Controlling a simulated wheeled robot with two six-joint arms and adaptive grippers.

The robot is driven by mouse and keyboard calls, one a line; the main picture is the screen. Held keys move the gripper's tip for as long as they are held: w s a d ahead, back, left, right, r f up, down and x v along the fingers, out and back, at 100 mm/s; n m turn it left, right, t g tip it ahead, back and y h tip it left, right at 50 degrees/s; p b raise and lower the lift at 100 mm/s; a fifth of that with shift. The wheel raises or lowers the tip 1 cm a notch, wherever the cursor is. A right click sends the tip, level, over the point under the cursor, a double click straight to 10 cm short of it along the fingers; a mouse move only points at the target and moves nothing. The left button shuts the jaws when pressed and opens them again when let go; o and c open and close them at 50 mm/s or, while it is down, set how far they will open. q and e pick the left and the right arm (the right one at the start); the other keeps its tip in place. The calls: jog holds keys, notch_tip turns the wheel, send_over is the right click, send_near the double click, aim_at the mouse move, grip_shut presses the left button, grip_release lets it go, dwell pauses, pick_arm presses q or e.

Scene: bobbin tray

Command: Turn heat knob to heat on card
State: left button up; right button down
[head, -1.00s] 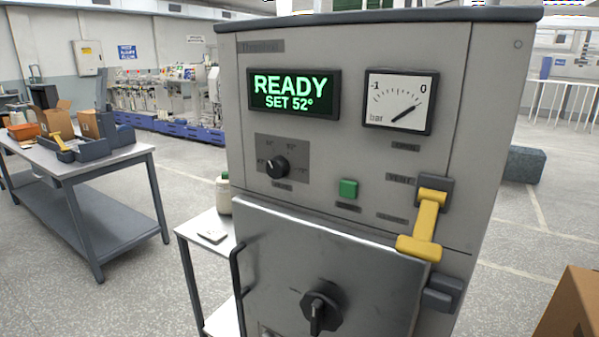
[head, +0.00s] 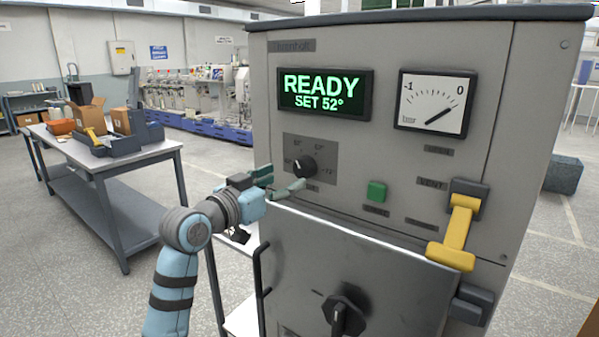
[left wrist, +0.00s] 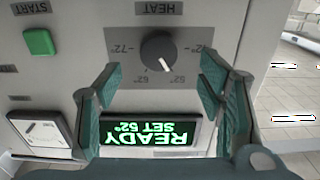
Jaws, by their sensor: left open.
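The heat knob (head: 303,167) is a round black dial on a darker plate on the grey machine's front. In the left wrist view, upside down, the knob (left wrist: 159,52) has a white pointer line aimed at the 52 mark; 42, 62 and 72 marks lie around it. The green display (head: 322,93) reads READY, SET 52°. My left gripper (head: 281,181) is open and empty, just in front of and slightly left of the knob in the head view. In the wrist view its fingers (left wrist: 160,72) stand either side of the knob, apart from it. No card is readable.
A green start button (head: 377,191), a yellow vent lever (head: 458,232) and a gauge (head: 434,102) share the panel. Below is a metal door (head: 345,250) with a black knob (head: 344,314). A workbench (head: 110,158) with boxes stands at left.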

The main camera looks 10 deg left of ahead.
aim_at(301, 171)
pick_arm(q)
jog(key=x, duration=0.5)
jog(key=shift+w+d, duration=0.25)
jog(key=shift+w, duration=0.1)
jog(key=shift+w+d, duration=0.1)
jog(key=shift+w, duration=0.35)
jog(key=c, duration=1.1)
